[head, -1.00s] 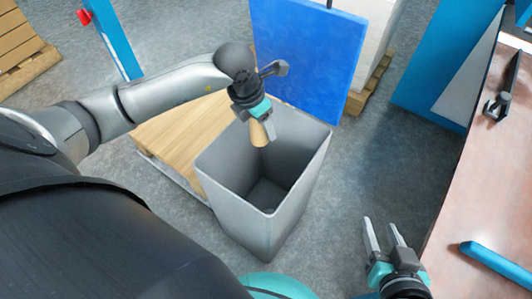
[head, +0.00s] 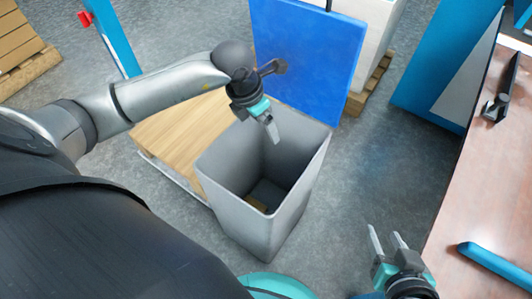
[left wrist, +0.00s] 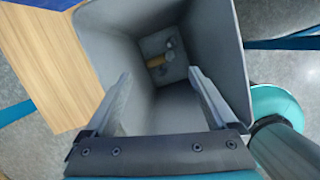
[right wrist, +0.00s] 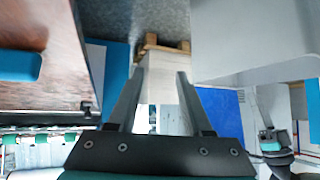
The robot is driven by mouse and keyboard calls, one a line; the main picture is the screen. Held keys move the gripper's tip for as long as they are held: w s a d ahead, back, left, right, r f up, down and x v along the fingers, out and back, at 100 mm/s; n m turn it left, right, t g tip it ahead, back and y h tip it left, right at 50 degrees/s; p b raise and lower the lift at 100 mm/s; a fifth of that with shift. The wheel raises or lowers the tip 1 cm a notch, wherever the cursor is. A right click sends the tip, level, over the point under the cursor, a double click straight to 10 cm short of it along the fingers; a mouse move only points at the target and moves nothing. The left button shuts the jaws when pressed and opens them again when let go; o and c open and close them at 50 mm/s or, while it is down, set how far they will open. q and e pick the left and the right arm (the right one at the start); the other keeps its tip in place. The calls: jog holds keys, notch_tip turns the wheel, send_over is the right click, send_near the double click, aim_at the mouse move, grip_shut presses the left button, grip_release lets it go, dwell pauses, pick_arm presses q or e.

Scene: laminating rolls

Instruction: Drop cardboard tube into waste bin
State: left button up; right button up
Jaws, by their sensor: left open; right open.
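The grey waste bin (head: 230,206) stands on the floor in the middle of the head view, its top open. My right gripper (head: 386,240) is open and empty, right of the bin and beside the table.
A wooden board (head: 178,132) lies left of the bin. A blue panel (head: 305,50) stands behind it. A table (head: 480,200) at the right bears a blue bar (head: 495,262) and a dark tool (head: 497,105). Grey floor is clear between bin and table.

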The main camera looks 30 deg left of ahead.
jog(key=s+d+g+h+p, duration=0.2)
jog(key=s+d+g+p, duration=0.1)
jog(key=s+d+g, duration=0.25)
pick_arm(q)
jog(key=p+v, duration=0.3)
jog(key=v, duration=1.1)
pick_arm(e)
notch_tip(320, 180, down, 7)
jog(key=shift+r+m+h, duration=0.2)
jog(key=shift+m+h, duration=0.1)
jog(key=shift+d+g, duration=0.1)
jog(key=shift+g, duration=0.15)
